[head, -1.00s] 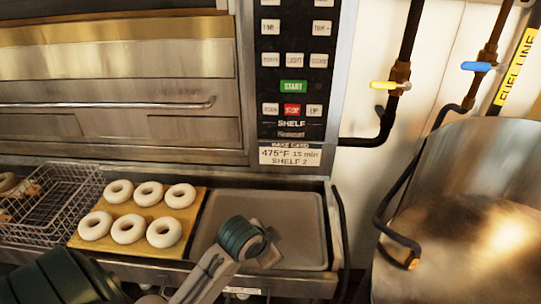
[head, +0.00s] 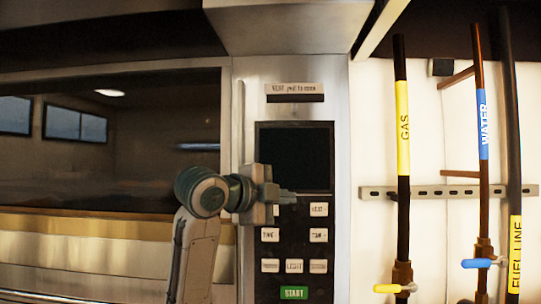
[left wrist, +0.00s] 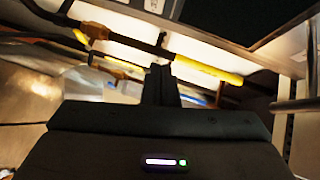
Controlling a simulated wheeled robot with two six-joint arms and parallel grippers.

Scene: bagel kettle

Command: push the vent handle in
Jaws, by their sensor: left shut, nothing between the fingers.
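A label reading "VENT pull to open" (head: 295,88) is on the steel oven front, above the dark screen. A dark horizontal bar or slot (head: 295,98) sits right under it; I cannot tell how far any handle sticks out. My left gripper (head: 288,198) is shut and empty in front of the control panel, below and slightly left of the vent label, fingers pointing right. In the left wrist view its closed fingers (left wrist: 160,86) point up the picture. My right gripper is not in view.
The control panel (head: 294,245) has several buttons and a green START key. The oven window (head: 110,130) is on the left. A steel hood (head: 285,25) overhangs above. GAS (head: 403,130) and WATER (head: 482,125) pipes with valves stand on the right wall.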

